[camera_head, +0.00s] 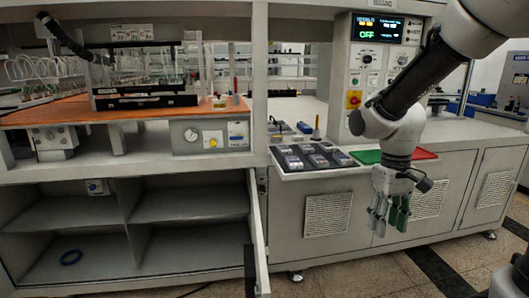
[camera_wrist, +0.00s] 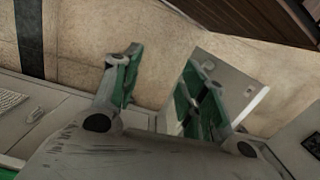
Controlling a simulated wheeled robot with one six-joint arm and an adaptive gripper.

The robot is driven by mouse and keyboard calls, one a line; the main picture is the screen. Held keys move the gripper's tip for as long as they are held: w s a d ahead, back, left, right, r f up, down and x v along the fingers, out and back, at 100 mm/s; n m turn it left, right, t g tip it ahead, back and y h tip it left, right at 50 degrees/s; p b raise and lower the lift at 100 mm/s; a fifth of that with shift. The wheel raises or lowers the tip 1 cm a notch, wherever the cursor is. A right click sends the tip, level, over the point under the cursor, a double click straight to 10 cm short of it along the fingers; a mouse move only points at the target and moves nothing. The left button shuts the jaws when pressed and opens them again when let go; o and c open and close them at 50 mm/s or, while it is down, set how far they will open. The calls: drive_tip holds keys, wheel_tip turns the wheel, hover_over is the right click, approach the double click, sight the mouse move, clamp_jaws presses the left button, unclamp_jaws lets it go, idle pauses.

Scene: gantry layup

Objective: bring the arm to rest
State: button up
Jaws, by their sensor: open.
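My gripper (camera_head: 388,218) hangs at the end of my arm in the head view, fingers pointing down, in front of the white cabinet fronts and below the counter edge. Its fingers have green inner pads. They stand apart with nothing between them. In the wrist view my gripper (camera_wrist: 155,88) shows its two green-padded fingers spread, with a beige surface behind them. My arm comes in from the upper right of the head view and bends down over the counter.
A dark tray with several grey items (camera_head: 312,158) sits on the counter left of my gripper. A green mat (camera_head: 367,156) and a red mat (camera_head: 423,154) lie behind my wrist. A control panel (camera_head: 376,62) reads OFF. A cabinet door (camera_head: 258,230) stands open at left. The floor in front is clear.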

drive_tip(key=s+d+r+m+t, duration=0.2)
drive_tip(key=s+d+r+t, duration=0.3)
drive_tip(key=s+r, duration=0.6)
drive_tip(key=shift+s+d+r+m+t, duration=0.25)
drive_tip(key=shift+d+r+m+t, duration=0.05)
drive_tip(key=shift+d, duration=0.8)
